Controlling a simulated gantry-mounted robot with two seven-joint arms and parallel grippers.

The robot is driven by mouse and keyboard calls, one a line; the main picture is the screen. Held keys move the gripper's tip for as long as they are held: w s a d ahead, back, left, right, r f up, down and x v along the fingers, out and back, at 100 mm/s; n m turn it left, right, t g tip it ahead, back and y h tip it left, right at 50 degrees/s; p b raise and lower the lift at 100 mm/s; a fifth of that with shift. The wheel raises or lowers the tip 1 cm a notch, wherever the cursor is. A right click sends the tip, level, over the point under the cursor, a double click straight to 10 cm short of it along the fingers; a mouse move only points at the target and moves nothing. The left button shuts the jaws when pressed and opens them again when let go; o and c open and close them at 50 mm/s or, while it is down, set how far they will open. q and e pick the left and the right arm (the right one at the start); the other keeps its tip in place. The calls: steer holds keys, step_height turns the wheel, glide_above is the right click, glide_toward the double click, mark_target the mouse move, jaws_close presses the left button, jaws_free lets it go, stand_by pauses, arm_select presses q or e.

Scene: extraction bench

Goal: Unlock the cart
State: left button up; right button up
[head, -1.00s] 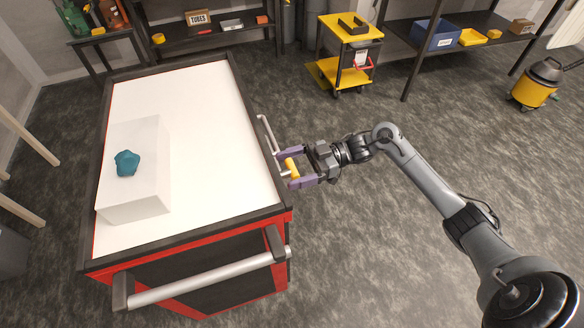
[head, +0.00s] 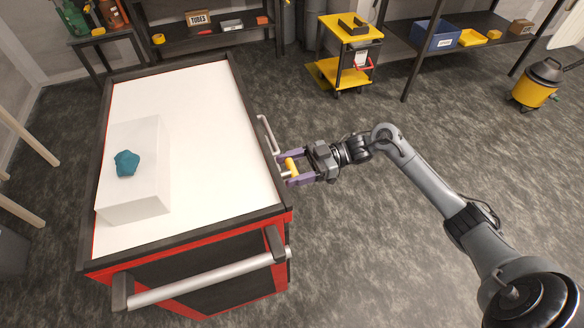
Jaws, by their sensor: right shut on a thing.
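The cart (head: 215,105) has a white top with a dark rim, red edges and a silver push handle (head: 205,281) at its near end. My right gripper (head: 285,168) is at the cart's right side, with its purple fingers pointing left. It is shut on a yellow piece (head: 291,167), which looks like the cart's lock handle, beside the rim. How the yellow piece joins the cart is partly hidden by the fingers. A thin grey bar (head: 267,134) stands on the cart's right side just beyond the gripper. My left gripper is out of view.
A white block (head: 150,190) with a teal lump (head: 127,163) on it stands on the cart's left half. A yellow trolley (head: 345,55), shelves and a yellow vacuum (head: 537,85) are at the back. The floor right of the cart is clear.

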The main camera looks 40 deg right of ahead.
steer(key=n+b, duration=0.1)
steer(key=n, duration=0.3)
steer(key=shift+s+n, duration=0.15)
steer(key=shift+n, duration=0.15)
steer(key=n+b, duration=0.2)
steer(key=n, duration=0.2)
steer(key=shift+s+r, duration=0.1)
steer(key=n+b, duration=0.2)
steer(key=n, duration=0.2)
steer(key=shift+s+a, duration=0.1)
steer(key=shift+s, duration=0.05)
steer(key=n+b, duration=0.2)
steer(key=n, duration=0.2)
steer(key=shift+s+r, duration=0.1)
steer(key=shift+a+n+b, duration=0.1)
steer(key=shift+n+b, duration=0.25)
steer(key=shift+n, duration=0.05)
steer(key=shift+r, duration=0.1)
steer(key=o, duration=1)
steer(key=shift+c, duration=0.2)
